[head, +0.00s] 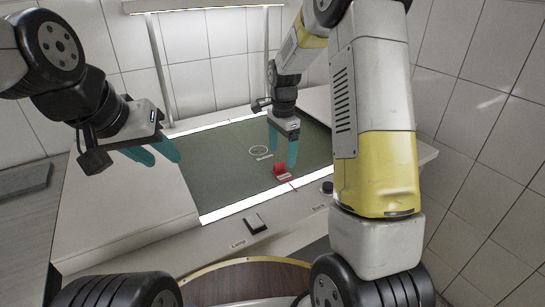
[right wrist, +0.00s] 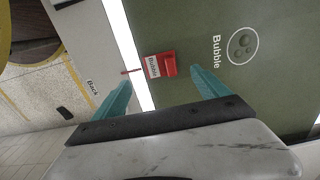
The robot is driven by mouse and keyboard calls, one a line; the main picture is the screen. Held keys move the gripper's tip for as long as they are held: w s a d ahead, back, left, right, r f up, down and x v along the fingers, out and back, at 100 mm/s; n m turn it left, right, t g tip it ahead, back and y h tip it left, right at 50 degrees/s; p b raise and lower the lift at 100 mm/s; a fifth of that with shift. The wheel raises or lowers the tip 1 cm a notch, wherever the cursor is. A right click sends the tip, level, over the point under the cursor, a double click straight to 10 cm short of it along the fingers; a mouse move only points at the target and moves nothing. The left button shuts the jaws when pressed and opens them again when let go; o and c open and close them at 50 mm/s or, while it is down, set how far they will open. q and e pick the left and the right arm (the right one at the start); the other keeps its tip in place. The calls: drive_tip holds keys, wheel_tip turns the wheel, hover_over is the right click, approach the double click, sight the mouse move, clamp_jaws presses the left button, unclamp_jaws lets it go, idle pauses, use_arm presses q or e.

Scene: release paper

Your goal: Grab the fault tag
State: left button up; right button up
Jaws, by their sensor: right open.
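The fault tag (head: 280,170) is a small red block with a white label reading "Bubble" and a thin red strip. It lies near the front edge of the dark green panel. In the right wrist view the tag (right wrist: 161,65) is just beyond the fingertips, roughly between their lines. My right gripper (head: 283,164) is open and empty above the panel, with its teal fingers (right wrist: 160,80) spread on either side. My left gripper (head: 165,161) is raised at the left, its teal fingers apart with nothing between them.
The panel (head: 225,165) has bright light strips along its edges and a printed circle marked "Bubble" (right wrist: 243,45). A black switch (head: 254,223) and a dark round knob (head: 327,187) sit on the front ledge. A lamp frame (head: 160,70) stands behind.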

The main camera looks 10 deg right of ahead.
sight(282, 173)
wheel_tip(282, 173, down, 7)
drive_tip(key=shift+r, duration=0.1)
drive_tip(key=c, duration=1.4)
drive_tip(key=shift+c, duration=0.2)
drive_tip(key=shift+r, duration=0.1)
